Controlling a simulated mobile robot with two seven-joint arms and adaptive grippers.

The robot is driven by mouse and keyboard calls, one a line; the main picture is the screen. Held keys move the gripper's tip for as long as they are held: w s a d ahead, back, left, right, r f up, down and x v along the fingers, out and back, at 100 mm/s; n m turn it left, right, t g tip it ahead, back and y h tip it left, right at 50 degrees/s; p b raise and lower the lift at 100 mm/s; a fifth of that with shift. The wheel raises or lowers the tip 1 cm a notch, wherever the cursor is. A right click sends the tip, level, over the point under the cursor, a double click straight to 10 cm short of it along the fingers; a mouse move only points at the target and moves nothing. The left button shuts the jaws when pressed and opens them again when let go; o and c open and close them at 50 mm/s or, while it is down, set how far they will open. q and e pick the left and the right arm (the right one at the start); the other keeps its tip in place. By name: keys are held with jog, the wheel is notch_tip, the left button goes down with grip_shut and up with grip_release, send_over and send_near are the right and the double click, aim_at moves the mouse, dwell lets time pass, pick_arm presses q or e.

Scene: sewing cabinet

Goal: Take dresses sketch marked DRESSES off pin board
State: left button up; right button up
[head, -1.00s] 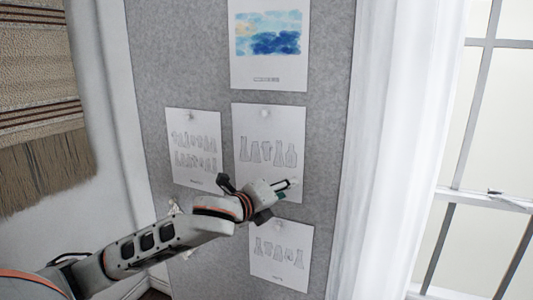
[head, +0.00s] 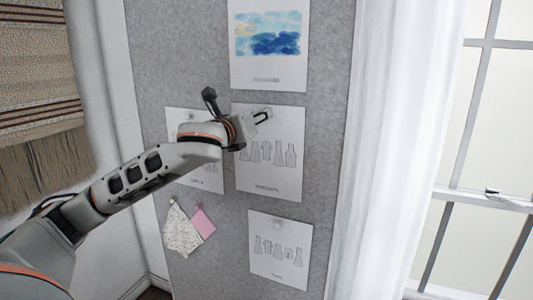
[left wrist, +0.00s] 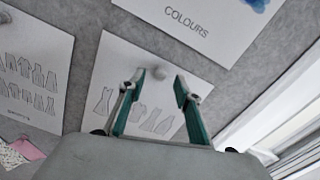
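A white sheet with a row of drawn dresses (head: 270,172) hangs in the middle of the grey pin board; its caption is too small to read surely. In the left wrist view the sheet (left wrist: 108,72) lies behind my gripper, its caption hidden. A round white pin (left wrist: 159,73) shows near its top. My left gripper (head: 263,115) is at the top of this sheet in the head view. In the left wrist view my gripper (left wrist: 160,82) is open, its two green-sided fingers on either side of the pin. Contact cannot be told. My right gripper is not in view.
The grey pin board (head: 330,120) also bears a blue watercolour sheet (head: 268,72) above, another garment sheet (head: 280,275) below, one at left (head: 205,177) partly behind my arm, and fabric swatches (head: 181,235). A white curtain (head: 400,150) hangs at right.

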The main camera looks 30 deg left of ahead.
pick_arm(q)
jog(key=shift+w+a, duration=0.15)
jog(key=shift+w, duration=0.9)
grip_shut()
jog(key=shift+s+r, duration=0.1)
